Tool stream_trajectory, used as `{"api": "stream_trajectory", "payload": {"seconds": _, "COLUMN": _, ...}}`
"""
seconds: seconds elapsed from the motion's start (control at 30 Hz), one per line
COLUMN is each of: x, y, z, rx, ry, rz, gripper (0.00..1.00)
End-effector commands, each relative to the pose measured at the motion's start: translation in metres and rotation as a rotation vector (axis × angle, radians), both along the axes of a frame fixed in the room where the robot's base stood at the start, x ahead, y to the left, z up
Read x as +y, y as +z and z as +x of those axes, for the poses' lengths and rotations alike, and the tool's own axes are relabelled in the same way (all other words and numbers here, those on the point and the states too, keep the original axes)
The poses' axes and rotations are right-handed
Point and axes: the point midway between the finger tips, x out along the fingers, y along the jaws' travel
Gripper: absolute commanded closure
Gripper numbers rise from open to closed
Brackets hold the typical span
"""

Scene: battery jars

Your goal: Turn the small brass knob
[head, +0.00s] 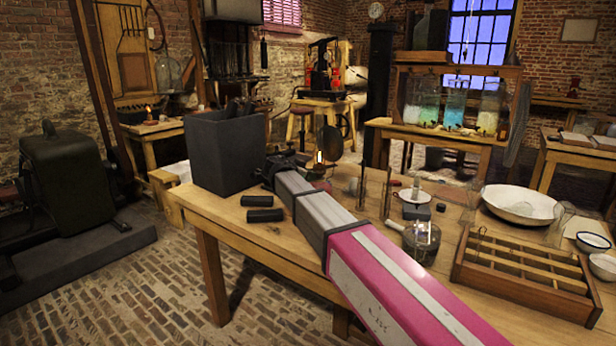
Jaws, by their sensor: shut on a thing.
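My gripper (290,158) is at the far end of my grey and pink arm, over the table's back left part. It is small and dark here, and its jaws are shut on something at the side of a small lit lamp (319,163). The lamp has a glowing middle and a reddish base, partly behind my arm. The small brass knob cannot be made out; the jaws and arm hide that spot.
A dark open box (222,155) stands close left of my gripper, with two black cylinders (265,209) in front. Right of my arm are a glass jar (421,240), thin stands, a white basin (520,204) and a wooden divided tray (520,268).

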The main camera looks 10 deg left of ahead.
Motion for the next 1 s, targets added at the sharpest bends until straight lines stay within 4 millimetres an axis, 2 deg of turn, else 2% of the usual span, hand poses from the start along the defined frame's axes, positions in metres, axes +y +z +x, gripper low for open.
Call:
{"api": "stream_trajectory", "payload": {"seconds": 0.33, "x": 0.001, "y": 0.0, "z": 0.0007, "rx": 0.079, "ry": 0.0, "rz": -0.115, "gripper": 1.0}}
{"api": "stream_trajectory", "payload": {"seconds": 0.87, "x": 0.0008, "y": 0.0002, "z": 0.0006, "rx": 0.092, "ry": 0.0, "rz": -0.135, "gripper": 1.0}}
{"api": "stream_trajectory", "payload": {"seconds": 0.9, "x": 0.0009, "y": 0.0002, "z": 0.0006, "rx": 0.092, "ry": 0.0, "rz": -0.135, "gripper": 0.68}}
{"api": "stream_trajectory", "payload": {"seconds": 0.97, "x": 0.0009, "y": 0.0002, "z": 0.0006, "rx": 0.092, "ry": 0.0, "rz": -0.135, "gripper": 0.52}}
{"api": "stream_trajectory", "payload": {"seconds": 1.0, "x": 0.0009, "y": 0.0002, "z": 0.0006, "rx": 0.092, "ry": 0.0, "rz": -0.135, "gripper": 0.52}}
